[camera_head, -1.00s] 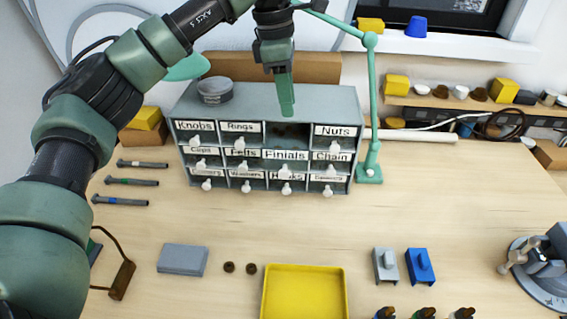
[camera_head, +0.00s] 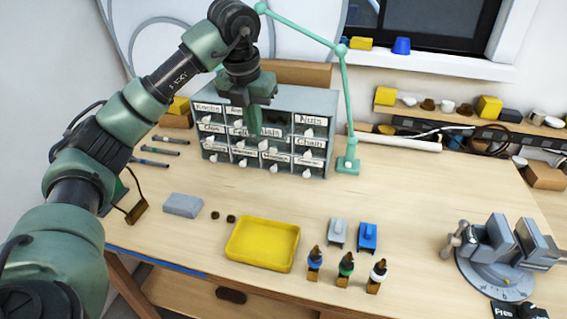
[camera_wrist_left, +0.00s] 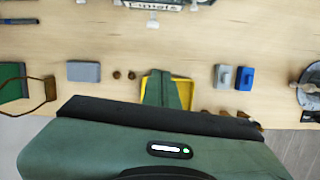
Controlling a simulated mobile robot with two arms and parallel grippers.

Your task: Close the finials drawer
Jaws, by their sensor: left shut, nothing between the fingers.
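The finials drawer (camera_head: 273,132) is in the third column of the grey drawer cabinet (camera_head: 305,98). It stands pulled out, with its dark inside showing above its label and its front in front of the row below. Its label also shows at the top edge of the left wrist view (camera_wrist_left: 152,6). My left gripper (camera_head: 254,133) points down in front of the cabinet, with its fingers shut and empty. It hides the left part of the label. I cannot tell whether it touches the drawer. In the left wrist view its fingers (camera_wrist_left: 162,90) are together. My right gripper is out of view.
A yellow tray (camera_head: 262,243), a grey box (camera_head: 183,205) and small bottles (camera_head: 346,268) are on the front of the table. A green lamp (camera_head: 348,163) stands right of the cabinet. A vise (camera_head: 505,250) is at the right. The tabletop before the drawers is clear.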

